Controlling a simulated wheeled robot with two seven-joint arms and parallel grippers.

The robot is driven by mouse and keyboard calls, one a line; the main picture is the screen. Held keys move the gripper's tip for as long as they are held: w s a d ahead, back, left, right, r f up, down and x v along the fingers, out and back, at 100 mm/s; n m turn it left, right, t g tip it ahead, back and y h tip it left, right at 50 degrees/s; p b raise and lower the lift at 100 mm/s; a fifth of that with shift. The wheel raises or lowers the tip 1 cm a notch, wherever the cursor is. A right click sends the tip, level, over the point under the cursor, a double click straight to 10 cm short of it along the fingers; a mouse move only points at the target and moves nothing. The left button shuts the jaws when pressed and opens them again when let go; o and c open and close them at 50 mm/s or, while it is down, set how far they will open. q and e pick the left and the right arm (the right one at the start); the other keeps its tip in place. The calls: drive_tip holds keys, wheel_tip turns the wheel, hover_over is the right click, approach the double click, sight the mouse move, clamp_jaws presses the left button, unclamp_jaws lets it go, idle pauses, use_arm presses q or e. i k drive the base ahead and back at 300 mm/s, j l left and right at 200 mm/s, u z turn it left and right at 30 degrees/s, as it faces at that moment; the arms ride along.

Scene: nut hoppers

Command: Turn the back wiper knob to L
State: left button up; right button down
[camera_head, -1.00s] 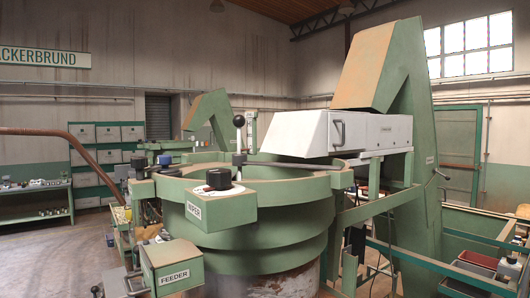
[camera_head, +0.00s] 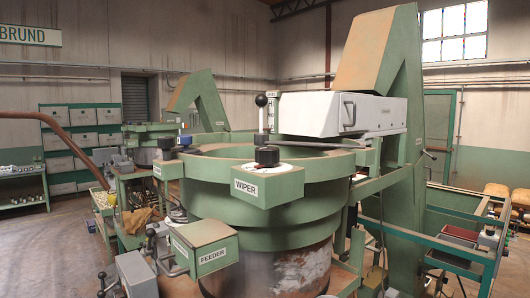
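Two green nut hoppers stand one behind the other. The back hopper (camera_head: 150,128) is partly hidden by the front one. The knob's pointer and letters cannot be made out. The front hopper (camera_head: 300,215) has its own black knob (camera_head: 267,156) on a white dial, on a box labelled WIPER (camera_head: 262,185). Neither of my grippers is in view.
A FEEDER box (camera_head: 205,247) and a grey lever box (camera_head: 137,275) stand at the front lower left. A rusty curved pipe (camera_head: 70,135) crosses the left side. Open floor (camera_head: 45,250) lies at the left. Green railings and bins (camera_head: 458,236) fill the right.

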sight(266, 157)
drive_tip(key=l+u, duration=0.45)
drive_tip(key=l, duration=0.25)
drive_tip(key=l+u, duration=0.45)
drive_tip(key=l, duration=0.2)
drive_tip(key=k+j, duration=0.1)
drive_tip(key=j, duration=0.25)
drive_tip(key=k+j+z, duration=0.1)
drive_tip(key=j, duration=0.3)
